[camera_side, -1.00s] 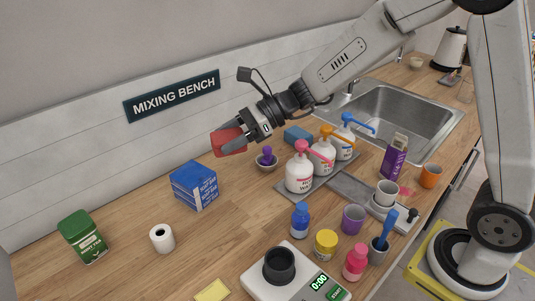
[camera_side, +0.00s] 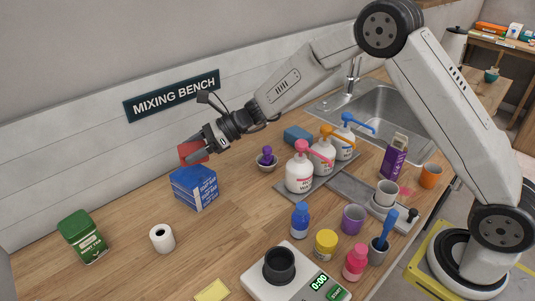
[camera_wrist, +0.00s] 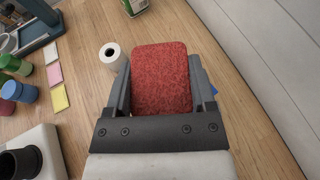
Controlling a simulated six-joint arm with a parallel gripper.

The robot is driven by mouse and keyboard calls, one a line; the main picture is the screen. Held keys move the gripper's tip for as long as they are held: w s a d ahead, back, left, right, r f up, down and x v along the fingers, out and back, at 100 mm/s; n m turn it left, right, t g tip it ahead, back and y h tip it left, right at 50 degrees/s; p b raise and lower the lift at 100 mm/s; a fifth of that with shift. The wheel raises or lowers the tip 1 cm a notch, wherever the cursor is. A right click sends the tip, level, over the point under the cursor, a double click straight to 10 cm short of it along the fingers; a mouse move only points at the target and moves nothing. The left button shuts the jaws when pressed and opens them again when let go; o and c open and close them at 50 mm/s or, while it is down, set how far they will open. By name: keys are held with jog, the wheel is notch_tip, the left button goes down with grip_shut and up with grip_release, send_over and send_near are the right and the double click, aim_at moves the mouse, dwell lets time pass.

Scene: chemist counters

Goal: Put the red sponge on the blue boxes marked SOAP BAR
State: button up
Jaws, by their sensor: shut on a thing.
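My gripper (camera_side: 203,147) is shut on the red sponge (camera_side: 190,152), which sits between the two fingers. In the wrist view the sponge (camera_wrist: 162,80) fills the space between the fingers and hides most of what lies under it. The blue boxes marked SOAP BAR (camera_side: 196,188) are stacked on the wooden counter. In the side view the sponge is just above and behind the top of the stack; whether it touches the boxes I cannot tell. A small bit of blue (camera_wrist: 213,90) shows beside the right finger in the wrist view.
A white paper roll (camera_side: 162,238) and a green tin (camera_side: 83,237) stand left of the boxes. A scale (camera_side: 296,278) is in front. The wall is close behind.

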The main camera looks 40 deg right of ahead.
aim_at(192, 173)
jog(key=shift+w+a+f, duration=0.2)
jog(key=shift+w+f, duration=0.5)
jog(key=shift+f, duration=0.15)
jog(key=shift+w+a+f, duration=0.1)
jog(key=shift+w+f, duration=0.15)
jog(key=shift+f, duration=1.6)
jog(key=o, duration=1.2)
jog(key=shift+f, duration=0.1)
jog(key=shift+o, duration=0.2)
jog(key=shift+r, duration=0.2)
jog(key=v, duration=1.2)
